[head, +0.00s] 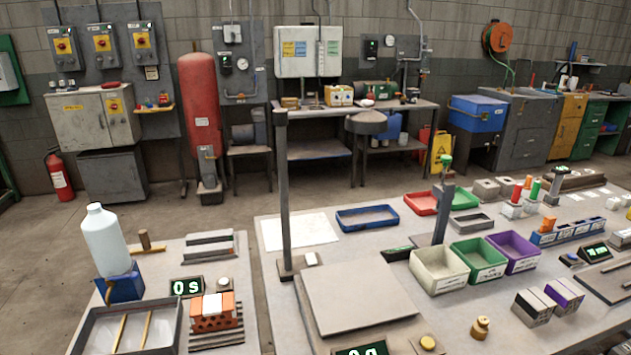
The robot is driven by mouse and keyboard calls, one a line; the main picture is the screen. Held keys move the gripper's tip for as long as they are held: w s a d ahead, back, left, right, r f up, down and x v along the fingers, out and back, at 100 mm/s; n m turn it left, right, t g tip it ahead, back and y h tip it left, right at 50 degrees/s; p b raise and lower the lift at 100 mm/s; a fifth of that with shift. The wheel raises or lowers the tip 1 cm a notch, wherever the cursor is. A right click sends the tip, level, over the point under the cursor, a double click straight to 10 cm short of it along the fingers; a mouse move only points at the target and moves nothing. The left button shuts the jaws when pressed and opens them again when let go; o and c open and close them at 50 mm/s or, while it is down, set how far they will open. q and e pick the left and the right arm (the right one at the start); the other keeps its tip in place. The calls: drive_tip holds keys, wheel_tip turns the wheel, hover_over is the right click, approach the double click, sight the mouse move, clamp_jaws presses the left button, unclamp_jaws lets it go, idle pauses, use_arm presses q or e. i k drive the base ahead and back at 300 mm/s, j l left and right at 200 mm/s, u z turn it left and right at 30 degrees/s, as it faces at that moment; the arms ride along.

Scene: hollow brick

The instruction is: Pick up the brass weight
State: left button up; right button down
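The brass weight (480,328) stands upright on the right-hand table (455,308), near its front. It is a small golden cylinder with a narrower knob on top. Bare table surrounds it and nothing touches it. A similar brass-coloured round piece (428,343) sits to its left on a grey plate; I cannot tell what it is. Neither of my grippers is in view.
A wide grey platform (355,290) with a post lies left of the weight. White, green and purple bins (440,270) stand behind it. Small boxes (533,306) stand to its right. The left table holds a hollow orange brick (212,322) and a bottle (106,240).

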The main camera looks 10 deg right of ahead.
sight(480, 329)
drive_tip(key=i+l+z, duration=0.1)
drive_tip(key=z, duration=1.25)
drive_tip(key=i+l+u, duration=0.1)
drive_tip(key=u, duration=0.3)
drive_tip(key=l+u, duration=0.25)
drive_tip(key=u, duration=0.15)
drive_tip(key=i+l+u, duration=0.1)
drive_tip(key=u, duration=0.25)
drive_tip(key=l+u, duration=0.55)
drive_tip(key=l, duration=0.45)
drive_tip(key=l+u, duration=0.2)
drive_tip(key=l, duration=0.4)
drive_tip(key=k+l+u, duration=0.15)
drive_tip(key=l, duration=0.45)
drive_tip(key=k+l+u, duration=0.2)
drive_tip(key=l, duration=0.35)
drive_tip(key=i+l, duration=0.05)
drive_tip(key=i, duration=0.05)
